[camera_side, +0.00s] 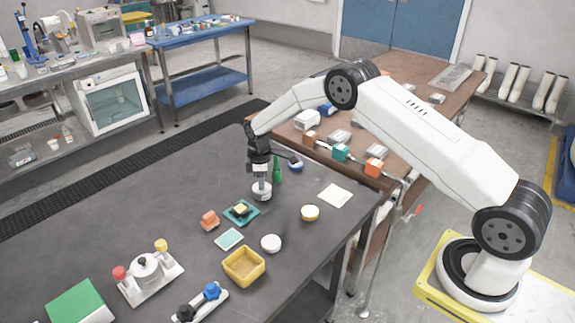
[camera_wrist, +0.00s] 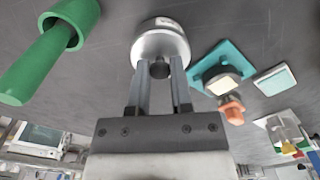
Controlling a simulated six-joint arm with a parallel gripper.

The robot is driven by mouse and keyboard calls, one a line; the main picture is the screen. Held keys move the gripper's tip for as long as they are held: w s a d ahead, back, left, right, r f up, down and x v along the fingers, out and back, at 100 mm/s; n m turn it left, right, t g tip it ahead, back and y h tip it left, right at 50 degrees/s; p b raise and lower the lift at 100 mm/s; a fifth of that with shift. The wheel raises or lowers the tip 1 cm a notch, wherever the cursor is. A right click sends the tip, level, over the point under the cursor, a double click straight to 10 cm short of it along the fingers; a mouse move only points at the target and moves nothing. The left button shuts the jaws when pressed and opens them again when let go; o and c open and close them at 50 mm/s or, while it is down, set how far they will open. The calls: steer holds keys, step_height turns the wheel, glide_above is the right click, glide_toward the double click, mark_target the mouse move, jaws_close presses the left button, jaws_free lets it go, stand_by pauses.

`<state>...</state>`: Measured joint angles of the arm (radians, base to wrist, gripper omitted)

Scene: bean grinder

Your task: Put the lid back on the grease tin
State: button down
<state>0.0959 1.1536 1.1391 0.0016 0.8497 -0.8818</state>
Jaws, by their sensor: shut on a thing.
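My gripper (camera_side: 262,182) points down at a round silvery metal tin (camera_side: 262,194) on the dark table. In the wrist view, my gripper's two fingers (camera_wrist: 160,80) are closed around a small dark knob (camera_wrist: 159,69). The knob stands at the middle of a round metal lid (camera_wrist: 148,52). The lid lines up with the silvery tin body (camera_wrist: 163,27), and I see no clear gap between them. I cannot tell whether the lid is fully seated. The lid is largely hidden in the side view.
A green piece (camera_side: 277,170) stands close behind the tin. A yellow bin (camera_side: 244,280) stands in front.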

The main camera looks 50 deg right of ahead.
stand_by(0.4)
jaws_free()
stand_by(0.4)
steer(key=shift+r, duration=0.1)
steer(key=shift+r, duration=3.4)
jaws_close()
